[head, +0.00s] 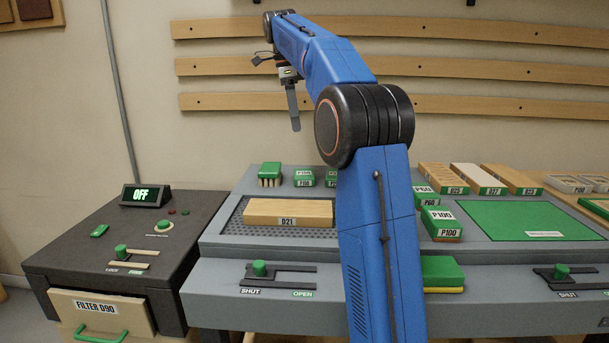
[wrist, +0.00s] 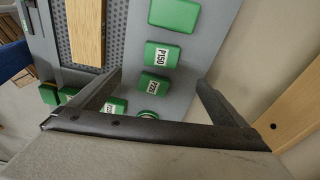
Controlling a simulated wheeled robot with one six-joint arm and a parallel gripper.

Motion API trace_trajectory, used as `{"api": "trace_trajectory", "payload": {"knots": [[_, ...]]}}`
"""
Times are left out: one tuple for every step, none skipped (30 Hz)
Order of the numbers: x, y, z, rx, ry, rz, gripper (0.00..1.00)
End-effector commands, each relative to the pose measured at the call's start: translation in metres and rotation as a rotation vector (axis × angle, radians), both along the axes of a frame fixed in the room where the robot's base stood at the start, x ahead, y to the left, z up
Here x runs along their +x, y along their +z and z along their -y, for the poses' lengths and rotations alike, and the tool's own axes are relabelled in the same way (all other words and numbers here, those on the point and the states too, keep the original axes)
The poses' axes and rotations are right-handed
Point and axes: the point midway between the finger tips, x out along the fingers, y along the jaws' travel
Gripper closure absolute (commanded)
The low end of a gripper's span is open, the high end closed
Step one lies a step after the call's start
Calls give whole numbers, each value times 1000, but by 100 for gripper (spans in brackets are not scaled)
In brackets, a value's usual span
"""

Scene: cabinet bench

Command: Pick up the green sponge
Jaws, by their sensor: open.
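The green sponge (head: 443,270), a green block with a thin yellow layer beneath, lies at the front of the grey bench, just right of my blue arm. My arm hides part of its left side. My gripper (head: 293,108) hangs in the air above the back of the bench, well up and left of the sponge. In the wrist view my gripper (wrist: 160,78) has its two fingers wide apart with nothing held between them. I cannot make out the sponge in the wrist view.
Green labelled blocks, including P100 (head: 441,223) and P150 (wrist: 171,55), stand on the bench. Board D21 (head: 287,212) lies on a perforated panel. A green mat (head: 530,219) is clear at right. Slide latches line the front. Wall slats (head: 240,66) are behind my gripper.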

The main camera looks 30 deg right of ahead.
Motion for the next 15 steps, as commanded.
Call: {"api": "trace_trajectory", "payload": {"knots": [[-1, -3, 0, 0, 0, -1, 3], [-1, -6, 1, 0, -1, -2, 3], [-2, -11, 1, 0, -1, -3, 3], [-2, -15, 2, 0, -1, -2, 3], [-3, -20, 2, 1, -1, -2, 3], [-3, -26, 3, 1, -1, -2, 3], [-3, -32, 4, 1, -1, -2, 3], [-4, -37, 5, 1, -1, -4, 3], [-4, -44, 6, 1, 0, -3, 3], [-5, -49, 6, 2, -1, -3, 3], [-5, -55, 7, 1, 0, -3, 3], [-5, -61, 8, 1, 0, -3, 3], [-6, -67, 8, 1, 0, -3, 3], [-6, -72, 9, 1, 0, -2, 3], [-7, -79, 10, 1, 0, -3, 3]]}}
